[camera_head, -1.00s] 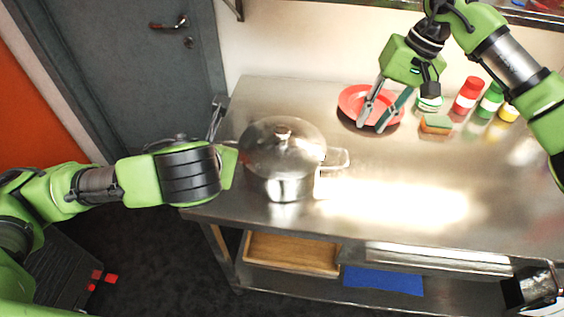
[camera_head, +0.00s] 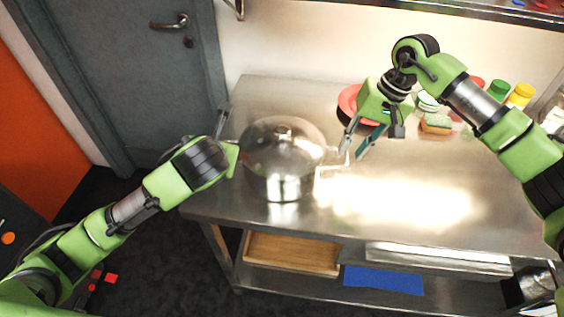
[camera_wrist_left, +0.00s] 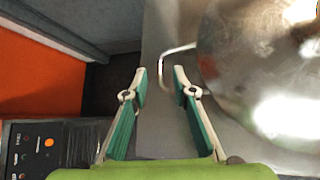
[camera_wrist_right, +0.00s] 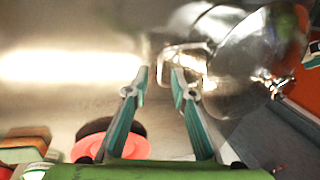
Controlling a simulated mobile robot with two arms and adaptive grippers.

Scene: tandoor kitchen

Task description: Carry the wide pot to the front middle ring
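The wide pot (camera_head: 282,160) is steel with a lid and two side handles, standing on the left part of the steel table. In the left wrist view the pot (camera_wrist_left: 265,75) fills the right side, its handle just beyond my open left gripper (camera_wrist_left: 158,72). In the head view the left fingers are mostly hidden behind the arm's end. My right gripper (camera_head: 353,150) is open and empty, close to the pot's right handle. In the right wrist view the pot's handle (camera_wrist_right: 185,57) lies just ahead of the open fingertips. No ring is in view.
A red plate (camera_head: 348,100), a sponge (camera_head: 436,121) and several jars (camera_head: 520,95) stand along the back of the table (camera_head: 420,190). The table's middle is clear.

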